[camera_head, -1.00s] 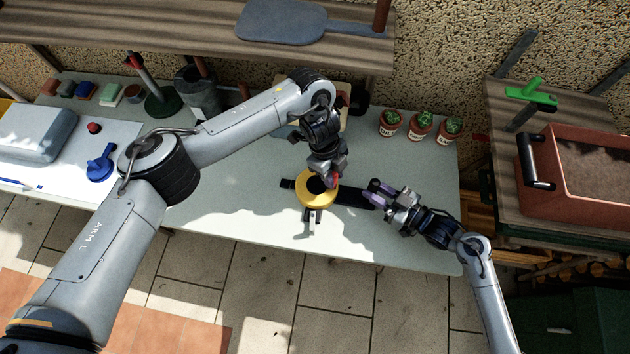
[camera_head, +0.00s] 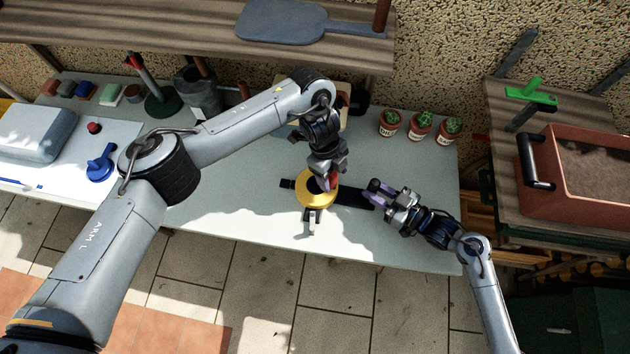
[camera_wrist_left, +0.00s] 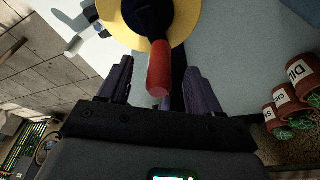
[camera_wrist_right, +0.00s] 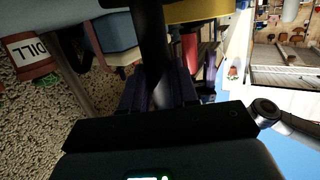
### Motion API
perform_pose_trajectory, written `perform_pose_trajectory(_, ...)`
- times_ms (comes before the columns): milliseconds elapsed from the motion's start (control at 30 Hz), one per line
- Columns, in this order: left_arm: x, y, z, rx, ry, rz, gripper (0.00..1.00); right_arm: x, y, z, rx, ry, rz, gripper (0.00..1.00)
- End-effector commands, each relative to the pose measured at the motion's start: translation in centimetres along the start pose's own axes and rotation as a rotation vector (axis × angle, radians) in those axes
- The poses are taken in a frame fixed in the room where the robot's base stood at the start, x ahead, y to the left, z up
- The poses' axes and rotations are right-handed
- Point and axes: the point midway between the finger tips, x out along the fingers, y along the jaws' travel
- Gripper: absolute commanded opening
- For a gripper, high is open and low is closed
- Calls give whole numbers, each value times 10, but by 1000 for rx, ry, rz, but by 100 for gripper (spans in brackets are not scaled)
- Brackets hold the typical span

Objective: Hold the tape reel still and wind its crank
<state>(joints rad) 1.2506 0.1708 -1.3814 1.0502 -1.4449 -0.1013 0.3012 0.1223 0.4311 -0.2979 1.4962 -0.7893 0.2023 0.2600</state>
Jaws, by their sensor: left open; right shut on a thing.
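The yellow tape reel (camera_head: 306,193) lies at the middle of the pale workbench, with a dark hub. Its red crank handle shows in the left wrist view (camera_wrist_left: 158,68), reaching between the fingers. My left gripper (camera_head: 327,176) is over the reel, its fingers (camera_wrist_left: 158,85) open on either side of the red handle, with gaps visible. My right gripper (camera_head: 373,192) is right of the reel, shut on the reel's long black handle, which shows between its fingers in the right wrist view (camera_wrist_right: 150,45). The left arm hides part of the reel's far side.
Several potted cacti (camera_head: 420,126) stand at the bench's back right. A grey box (camera_head: 40,132) and a blue part (camera_head: 100,163) lie at the left. A reddish tray (camera_head: 585,185) is on the right shelf.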

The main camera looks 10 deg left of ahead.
Motion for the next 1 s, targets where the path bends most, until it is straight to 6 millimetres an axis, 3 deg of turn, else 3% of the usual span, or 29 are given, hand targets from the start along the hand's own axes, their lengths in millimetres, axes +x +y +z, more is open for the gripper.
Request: perform_pose_trajectory(1000, -66, 0, -16, 1, -1, -1, 64, 0, 0, 1, 0, -1, 0, 0)
